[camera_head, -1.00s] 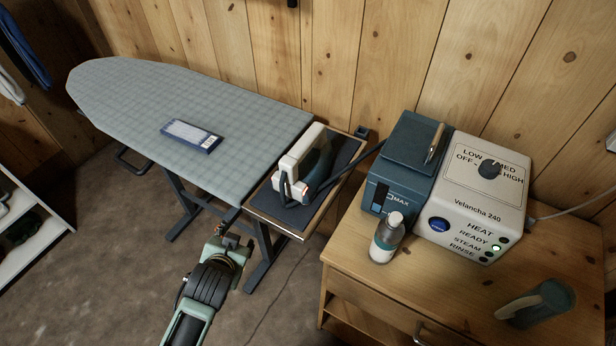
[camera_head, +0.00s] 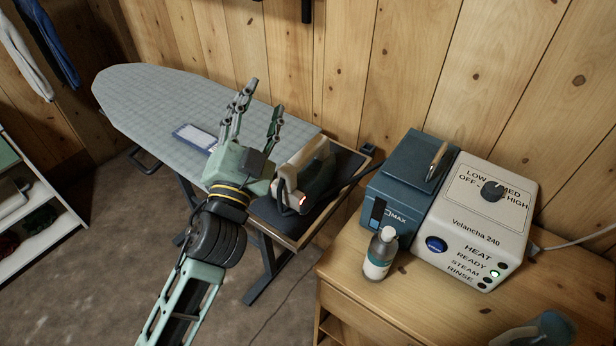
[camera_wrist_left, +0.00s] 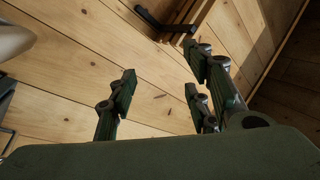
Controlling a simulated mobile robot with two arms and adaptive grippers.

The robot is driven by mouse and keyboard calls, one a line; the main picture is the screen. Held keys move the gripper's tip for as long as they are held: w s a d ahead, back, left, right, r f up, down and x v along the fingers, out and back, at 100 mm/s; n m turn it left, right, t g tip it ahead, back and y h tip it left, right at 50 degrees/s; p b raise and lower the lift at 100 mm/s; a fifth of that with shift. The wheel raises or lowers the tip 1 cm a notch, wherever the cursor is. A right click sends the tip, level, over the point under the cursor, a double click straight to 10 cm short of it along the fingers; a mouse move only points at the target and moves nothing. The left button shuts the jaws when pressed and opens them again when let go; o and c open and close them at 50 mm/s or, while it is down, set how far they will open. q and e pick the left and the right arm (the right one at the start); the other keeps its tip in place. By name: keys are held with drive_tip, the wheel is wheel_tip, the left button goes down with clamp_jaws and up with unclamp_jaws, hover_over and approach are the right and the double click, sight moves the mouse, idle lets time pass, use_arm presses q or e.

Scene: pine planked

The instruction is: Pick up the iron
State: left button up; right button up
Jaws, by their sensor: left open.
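The iron (camera_head: 318,172), white with a dark body and a small red light at its rear, rests on the dark pad of the iron rest (camera_head: 342,172) at the right end of the ironing board (camera_head: 150,95). My left gripper (camera_head: 257,106) is open and empty, raised just left of the iron with its fingers pointing up, and it covers part of the board. In the left wrist view the spread fingers (camera_wrist_left: 165,95) have nothing between them. A pale rounded shape, perhaps part of the iron, shows at that view's left edge. My right gripper is out of view.
A steam station (camera_head: 470,215) and a blue tank (camera_head: 405,180) stand on the wooden cabinet (camera_head: 350,290) at right, with a bottle (camera_head: 380,252) in front. A blue-white packet (camera_head: 193,137) lies on the board. The plank wall is close behind.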

use_arm(q)
drive_tip(key=s+d+r+m+g+h, duration=0.2)
drive_tip(key=s+d+r+m+h, duration=0.1)
drive_tip(key=d+r+m+h, duration=0.7)
drive_tip(key=s+d+f+m+g+h, duration=0.1)
drive_tip(key=s+d+m+g+h, duration=0.2)
drive_tip(key=d+m+g, duration=0.5)
drive_tip(key=s+d+f+m+g+h, duration=0.25)
drive_tip(key=d+m+g, duration=0.25)
drive_tip(key=m+g, duration=0.45)
drive_tip(key=m+t+y, duration=0.2)
drive_tip(key=m+y, duration=0.3)
drive_tip(key=y, duration=1.2)
hover_over(308, 148)
drive_tip(key=s+a, duration=0.1)
wheel_tip(308, 148, down, 13)
drive_tip(key=shift+a+r, duration=0.15)
drive_tip(key=shift+f, duration=0.25)
drive_tip(key=x, duration=0.2)
drive_tip(key=p+x, duration=0.1)
drive_tip(key=x, duration=0.1)
drive_tip(key=p+x, duration=0.1)
drive_tip(key=x, duration=0.1)
drive_tip(key=shift+s+f, duration=0.3)
drive_tip(key=shift+s, duration=0.05)
drive_tip(key=shift+w+f, duration=0.15)
drive_tip(key=shift+f, duration=0.25)
drive_tip(key=shift+c, duration=0.2)
